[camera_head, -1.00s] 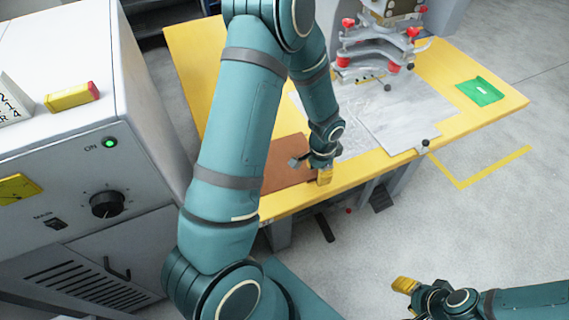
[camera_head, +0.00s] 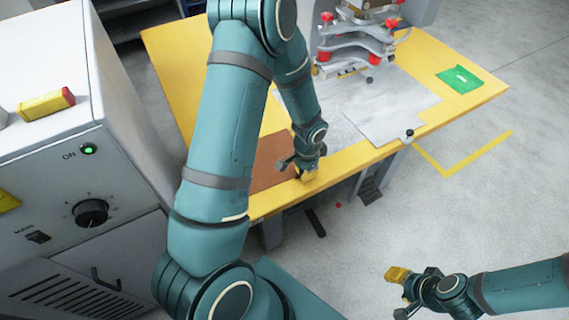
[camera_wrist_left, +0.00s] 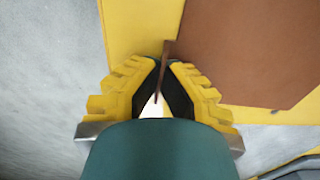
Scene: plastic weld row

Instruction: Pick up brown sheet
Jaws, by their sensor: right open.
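The brown sheet (camera_head: 268,163) lies flat at the front left of the yellow table (camera_head: 172,62), partly hidden behind my left arm. It also fills the upper right of the left wrist view (camera_wrist_left: 262,48). My left gripper (camera_head: 308,175) is at the sheet's front right corner, by the table's front edge. In the left wrist view its yellow fingers (camera_wrist_left: 164,62) close in on a thin brown edge between their dark pads. My right gripper (camera_head: 396,290) is open and empty, low at the right over the floor, away from the table.
A grey sheet (camera_head: 388,108) and a clear sheet lie right of the brown one. A press with red knobs (camera_head: 362,45) stands behind them. A green piece (camera_head: 460,79) lies at the right end. A grey machine cabinet (camera_head: 60,165) stands at the left.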

